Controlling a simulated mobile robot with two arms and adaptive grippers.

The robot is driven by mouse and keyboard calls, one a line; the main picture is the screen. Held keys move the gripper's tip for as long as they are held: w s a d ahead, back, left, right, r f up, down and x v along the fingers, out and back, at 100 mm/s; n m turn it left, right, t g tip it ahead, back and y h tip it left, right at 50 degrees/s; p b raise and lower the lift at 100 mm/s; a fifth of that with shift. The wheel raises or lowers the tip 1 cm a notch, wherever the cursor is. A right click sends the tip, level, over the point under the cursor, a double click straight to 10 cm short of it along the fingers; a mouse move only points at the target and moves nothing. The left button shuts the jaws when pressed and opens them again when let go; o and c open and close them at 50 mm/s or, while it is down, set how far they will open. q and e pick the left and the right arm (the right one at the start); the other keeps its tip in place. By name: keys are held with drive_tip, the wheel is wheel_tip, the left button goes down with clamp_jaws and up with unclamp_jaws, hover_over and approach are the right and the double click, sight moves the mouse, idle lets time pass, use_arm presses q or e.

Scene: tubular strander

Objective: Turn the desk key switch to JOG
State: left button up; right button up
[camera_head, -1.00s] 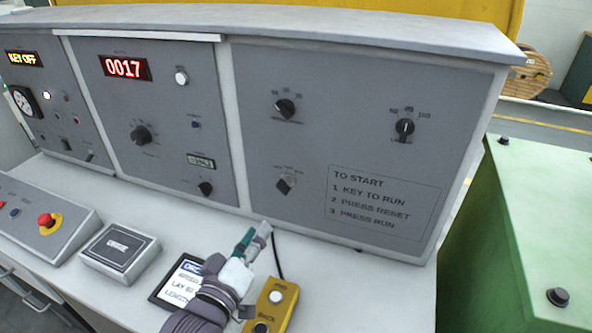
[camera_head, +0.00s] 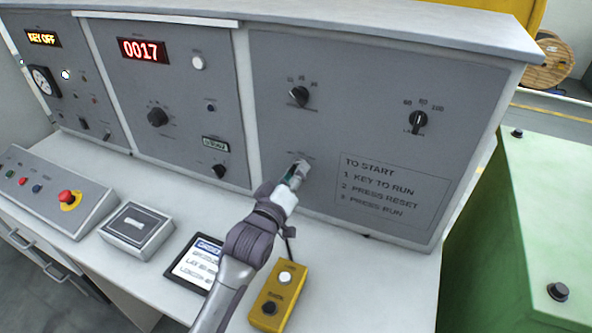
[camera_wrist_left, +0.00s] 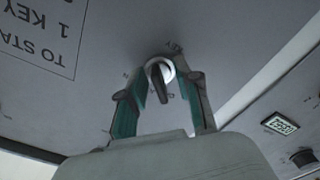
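The key switch (camera_wrist_left: 160,75), a dark key in a bright round collar, is on the right grey desk panel. In the left wrist view it stands between the two green-padded fingers of my left gripper (camera_wrist_left: 164,88). The fingers are apart, with gaps showing beside the key, so the gripper looks open around it. In the head view my left gripper (camera_head: 297,174) reaches up to the panel and hides most of the switch. The key position is hard to read there. An amber display (camera_head: 43,38) reads KEY OFF. My right gripper is out of view.
A yellow two-button box (camera_head: 277,296), a dark tablet (camera_head: 196,262) and a grey box (camera_head: 135,228) lie on the desk below. Two selector knobs (camera_head: 299,96) (camera_head: 417,122) sit above the switch. A green cabinet (camera_head: 545,200) stands to the right.

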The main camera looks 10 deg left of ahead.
use_arm(q)
drive_tip(key=shift+w, duration=0.1)
drive_tip(key=shift+c, duration=0.3)
clamp_jaws()
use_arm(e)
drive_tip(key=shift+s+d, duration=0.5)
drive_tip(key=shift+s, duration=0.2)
